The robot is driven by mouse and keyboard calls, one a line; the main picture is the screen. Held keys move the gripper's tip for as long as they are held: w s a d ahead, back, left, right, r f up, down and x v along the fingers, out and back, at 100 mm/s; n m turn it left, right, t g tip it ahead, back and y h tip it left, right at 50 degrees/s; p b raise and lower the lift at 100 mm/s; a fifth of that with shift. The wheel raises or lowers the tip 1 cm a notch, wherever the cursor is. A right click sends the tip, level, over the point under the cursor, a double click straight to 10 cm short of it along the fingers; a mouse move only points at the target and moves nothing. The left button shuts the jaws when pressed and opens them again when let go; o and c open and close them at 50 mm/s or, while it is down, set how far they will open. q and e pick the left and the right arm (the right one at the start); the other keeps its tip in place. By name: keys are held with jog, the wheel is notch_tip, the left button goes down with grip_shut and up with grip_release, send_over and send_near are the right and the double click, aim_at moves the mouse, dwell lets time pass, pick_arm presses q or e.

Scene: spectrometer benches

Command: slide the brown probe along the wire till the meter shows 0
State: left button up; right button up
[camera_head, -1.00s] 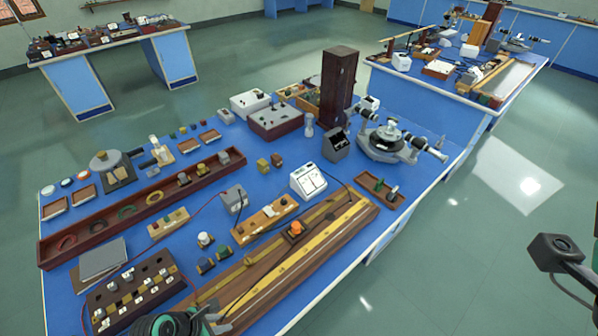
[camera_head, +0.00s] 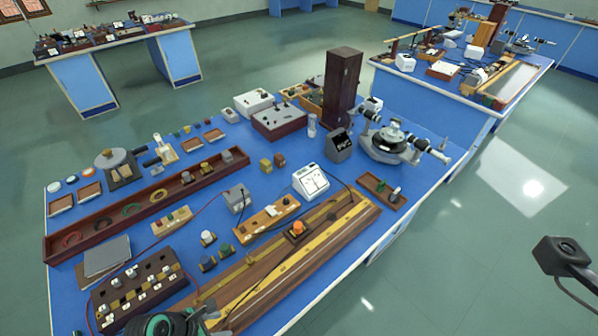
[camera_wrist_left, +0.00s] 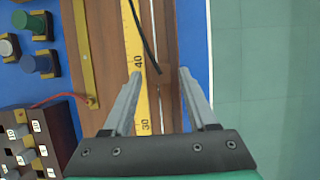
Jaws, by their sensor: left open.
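The slide-wire board (camera_head: 330,226) lies along the near right edge of the blue bench, with a yellow scale on it. An orange-topped slider (camera_head: 297,229), likely the brown probe, sits on the board about midway. The white meter (camera_head: 311,182) stands behind the board; its reading is too small to make out. My left gripper (camera_wrist_left: 160,73) is open and empty over the board near the scale's 40 mark. A black lead (camera_wrist_left: 146,38) shows between its fingers. In the head view, my left wrist is at the bottom, well nearer than the slider.
A box with several plugs (camera_head: 140,285) and coloured terminals (camera_head: 207,262) stand left of the board. A small tray (camera_head: 381,190) lies past its far end, before a spectrometer (camera_head: 390,143). Right of the bench is open floor.

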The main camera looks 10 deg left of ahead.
pick_arm(q)
jog(key=w+p+v, duration=0.1)
jog(key=p+v, duration=0.1)
jog(key=v, duration=0.7)
jog(key=shift+s+a+r, duration=0.2)
jog(key=shift+r, duration=0.25)
